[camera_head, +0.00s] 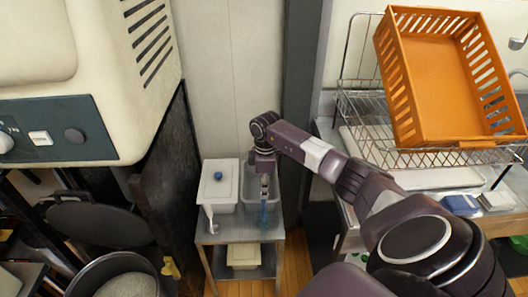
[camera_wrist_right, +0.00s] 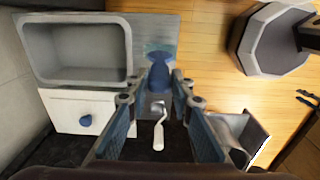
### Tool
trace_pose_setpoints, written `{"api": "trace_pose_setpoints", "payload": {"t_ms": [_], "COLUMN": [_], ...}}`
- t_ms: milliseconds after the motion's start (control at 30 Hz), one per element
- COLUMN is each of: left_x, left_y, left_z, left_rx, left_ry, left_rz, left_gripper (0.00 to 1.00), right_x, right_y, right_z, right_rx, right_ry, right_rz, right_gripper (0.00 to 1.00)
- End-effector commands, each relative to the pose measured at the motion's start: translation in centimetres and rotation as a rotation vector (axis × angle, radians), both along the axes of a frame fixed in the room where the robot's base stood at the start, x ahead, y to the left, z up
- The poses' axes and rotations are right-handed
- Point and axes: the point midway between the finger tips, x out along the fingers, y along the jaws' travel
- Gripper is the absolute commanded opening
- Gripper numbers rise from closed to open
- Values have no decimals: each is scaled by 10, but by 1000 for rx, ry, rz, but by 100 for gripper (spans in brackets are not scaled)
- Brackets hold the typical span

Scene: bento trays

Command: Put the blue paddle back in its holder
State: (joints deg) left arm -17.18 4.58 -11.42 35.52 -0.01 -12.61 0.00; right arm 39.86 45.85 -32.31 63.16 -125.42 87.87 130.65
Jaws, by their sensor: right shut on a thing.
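The blue paddle (camera_wrist_right: 158,76) is between the fingertips of my right gripper (camera_wrist_right: 159,84), which is shut on it. In the head view the paddle (camera_head: 263,217) hangs below my right gripper (camera_head: 264,192), near the front edge of a small metal side table (camera_head: 245,235). A pale blue-green, see-through part shows beside the paddle's far end in the wrist view; I cannot tell whether it is the holder or part of the paddle. A white-handled utensil (camera_wrist_right: 159,132) lies close by, and shows in the head view (camera_head: 209,213). My left gripper is not in view.
An empty grey bin (camera_wrist_right: 122,55) and a white lidded box (camera_head: 219,186) with a blue knob stand side by side on the table. A cream container (camera_head: 243,256) sits on the lower shelf. An orange basket (camera_head: 440,90) is on the wire rack at right.

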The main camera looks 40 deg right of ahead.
Motion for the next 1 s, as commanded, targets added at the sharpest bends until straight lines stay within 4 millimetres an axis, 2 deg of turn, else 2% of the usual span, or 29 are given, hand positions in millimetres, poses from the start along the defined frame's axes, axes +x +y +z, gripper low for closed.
{"api": "trace_pose_setpoints", "payload": {"t_ms": [1000], "left_x": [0], "left_y": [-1], "left_z": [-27], "left_rx": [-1], "left_ry": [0], "left_rz": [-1], "left_gripper": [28], "right_x": [0], "right_y": [0], "right_z": [-43], "right_rx": [0], "right_ry": [1], "right_rz": [0], "right_gripper": [0]}}
